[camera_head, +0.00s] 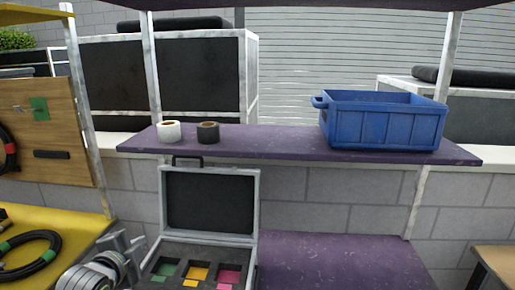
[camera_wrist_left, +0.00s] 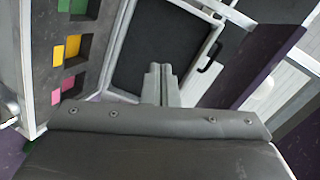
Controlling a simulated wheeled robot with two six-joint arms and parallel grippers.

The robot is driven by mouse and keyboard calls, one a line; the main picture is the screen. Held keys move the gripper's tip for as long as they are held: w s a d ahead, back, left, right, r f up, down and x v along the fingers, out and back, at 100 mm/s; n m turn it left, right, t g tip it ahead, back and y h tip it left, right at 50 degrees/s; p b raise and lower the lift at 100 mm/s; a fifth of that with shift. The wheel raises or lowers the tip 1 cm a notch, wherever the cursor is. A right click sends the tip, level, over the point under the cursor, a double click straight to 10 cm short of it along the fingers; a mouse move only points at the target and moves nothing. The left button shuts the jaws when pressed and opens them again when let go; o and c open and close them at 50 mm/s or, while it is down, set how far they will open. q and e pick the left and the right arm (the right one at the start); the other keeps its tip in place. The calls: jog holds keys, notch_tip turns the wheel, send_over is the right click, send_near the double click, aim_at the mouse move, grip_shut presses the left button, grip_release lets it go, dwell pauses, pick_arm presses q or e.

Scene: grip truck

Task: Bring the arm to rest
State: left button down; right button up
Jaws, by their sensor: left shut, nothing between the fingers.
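My left gripper (camera_head: 130,243) comes in low at the left of the head view, just left of the open case. Its two grey fingers (camera_wrist_left: 160,84) are together in the left wrist view, with nothing between them. The silver case (camera_head: 210,258) stands open on the lower purple shelf, its dark lid lining upright. Its foam holds green, yellow and pink pieces; these also show at the upper left of the left wrist view. From these views I cannot tell the exact gap between my fingers and the case. My right gripper is in neither view.
The upper purple shelf (camera_head: 275,144) carries a blue crate (camera_head: 384,121), a white tape roll (camera_head: 169,132) and a dark tape roll (camera_head: 208,133). A yellow surface (camera_head: 62,222) with a black cable coil (camera_head: 36,262) is at left. The lower purple shelf (camera_head: 340,262) is clear right of the case.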

pick_arm(q)
jog(key=s+f+n+g, duration=0.3)
jog(key=s+f+n, duration=0.1)
jog(key=s+f, duration=0.5)
jog(key=s+f+n+g+y, duration=0.1)
jog(key=s+f+n+g, duration=0.45)
jog(key=s, duration=0.75)
jog(key=s+f+n+g+y, duration=0.1)
jog(key=s+f+n+g, duration=0.1)
jog(key=s+f+n, duration=0.9)
notch_tip(320, 180, down, 22)
jog(key=s+a+f+m+g, duration=0.1)
jog(key=s+a+m, duration=0.15)
jog(key=m, duration=0.25)
jog(key=s+d+f+g, duration=0.1)
jog(key=s+f, duration=1.4)
jog(key=shift+d+f+h, duration=0.2)
jog(key=shift+f+h, duration=0.1)
jog(key=shift+h, duration=0.1)
